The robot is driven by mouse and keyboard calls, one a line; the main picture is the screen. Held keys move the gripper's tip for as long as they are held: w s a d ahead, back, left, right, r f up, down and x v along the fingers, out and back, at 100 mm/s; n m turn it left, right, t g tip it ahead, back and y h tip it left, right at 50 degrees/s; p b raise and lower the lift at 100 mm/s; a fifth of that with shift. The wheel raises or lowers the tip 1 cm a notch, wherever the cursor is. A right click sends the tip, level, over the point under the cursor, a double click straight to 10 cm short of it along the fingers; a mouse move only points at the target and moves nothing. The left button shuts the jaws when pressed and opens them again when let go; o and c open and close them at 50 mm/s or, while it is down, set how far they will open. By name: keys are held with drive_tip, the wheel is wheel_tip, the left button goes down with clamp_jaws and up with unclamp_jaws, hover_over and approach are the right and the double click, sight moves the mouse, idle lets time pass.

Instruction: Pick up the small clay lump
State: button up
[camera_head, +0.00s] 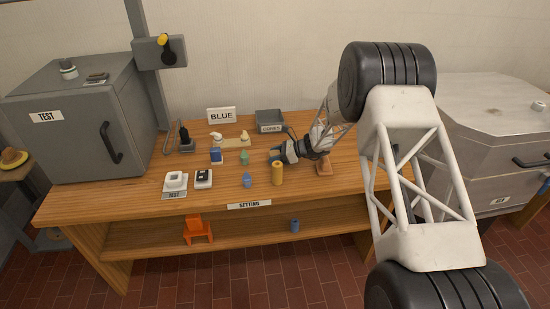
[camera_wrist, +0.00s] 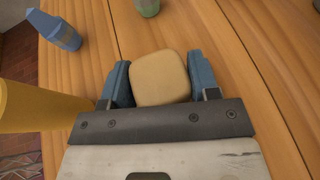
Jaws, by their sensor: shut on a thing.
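The small clay lump (camera_wrist: 160,79) is a tan, rounded block in the wrist view. It sits between the two blue fingers of my gripper (camera_wrist: 160,78), which are shut on it. In the head view my gripper (camera_head: 275,154) is low over the wooden bench (camera_head: 120,205), behind a yellow cylinder. I cannot make out the lump there. Whether the lump touches the bench is not clear.
The yellow cylinder (camera_head: 277,174) stands close by and also shows in the wrist view (camera_wrist: 35,105). A grey bin (camera_head: 269,117) is behind.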

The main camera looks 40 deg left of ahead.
wheel_tip(320, 180, up, 10)
drive_tip(key=shift+f, duration=0.2)
idle(0.3)
